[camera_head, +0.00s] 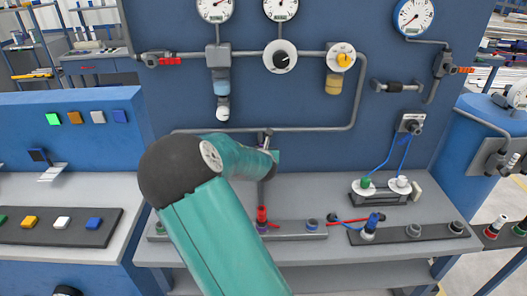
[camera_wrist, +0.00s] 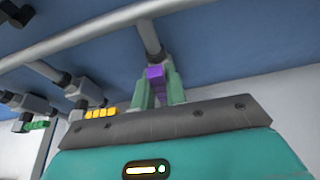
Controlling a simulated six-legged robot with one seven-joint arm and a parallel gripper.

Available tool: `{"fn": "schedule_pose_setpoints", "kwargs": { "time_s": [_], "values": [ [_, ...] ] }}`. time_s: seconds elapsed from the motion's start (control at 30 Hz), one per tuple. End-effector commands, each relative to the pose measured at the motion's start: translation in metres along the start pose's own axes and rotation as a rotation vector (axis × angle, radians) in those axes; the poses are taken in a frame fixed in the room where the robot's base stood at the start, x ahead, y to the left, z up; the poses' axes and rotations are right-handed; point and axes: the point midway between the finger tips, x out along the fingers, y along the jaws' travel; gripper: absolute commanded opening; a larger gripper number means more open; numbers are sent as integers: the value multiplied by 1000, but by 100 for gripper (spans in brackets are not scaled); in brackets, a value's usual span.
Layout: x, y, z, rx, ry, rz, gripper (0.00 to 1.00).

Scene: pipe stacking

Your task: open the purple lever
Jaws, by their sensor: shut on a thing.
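The purple lever (camera_wrist: 156,73) shows in the wrist view under a grey pipe fitting (camera_wrist: 152,40). My gripper (camera_wrist: 158,88) has one green finger on each side of the lever and is shut on it. The lever's lower part is partly hidden between the fingers and behind my gripper's body. In the head view my teal arm reaches to the pipe at the middle of the panel, and my gripper (camera_head: 275,156) is mostly hidden behind the arm. I cannot make out the purple lever there.
A yellow handle (camera_wrist: 102,113) and a green handle (camera_wrist: 38,126) are to the left in the wrist view. In the head view, a blue panel (camera_head: 305,95) carries pipes and gauges above a grey bench (camera_head: 330,185).

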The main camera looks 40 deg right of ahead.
Motion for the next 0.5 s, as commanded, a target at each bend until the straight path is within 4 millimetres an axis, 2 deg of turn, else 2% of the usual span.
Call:
{"fn": "schedule_pose_setpoints", "kwargs": {
  "time_s": [0.5],
  "values": [
    [0,3,0,-54,-1,-21,0]
  ]
}}
